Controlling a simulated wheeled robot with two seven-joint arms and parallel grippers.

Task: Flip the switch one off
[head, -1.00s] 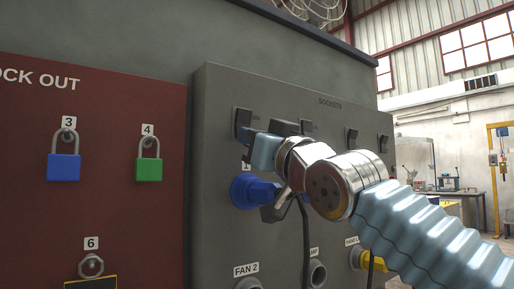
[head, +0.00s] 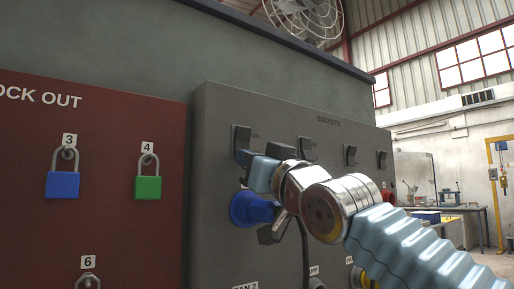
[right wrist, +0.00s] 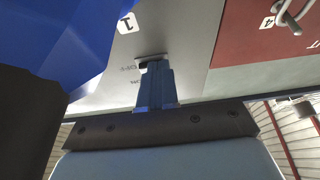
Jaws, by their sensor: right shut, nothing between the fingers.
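Switch one (head: 241,137) is the leftmost black rocker on the grey sockets panel, above the blue plug (head: 249,208). My right gripper (head: 247,163) is shut and empty, with its fingertips at the lower part of this switch. In the right wrist view the shut fingers (right wrist: 155,82) reach up to the dark switch (right wrist: 150,58), close to the label 1 (right wrist: 126,23). I cannot tell for sure whether they touch it. The fingers partly cover the switch in both views. My left gripper is not in view.
More black switches (head: 351,155) sit to the right on the panel. A red lock out board (head: 110,220) with a blue padlock (head: 62,185) and a green padlock (head: 148,187) is at the left. The blue plug body (right wrist: 60,40) is close beside the fingers in the wrist view.

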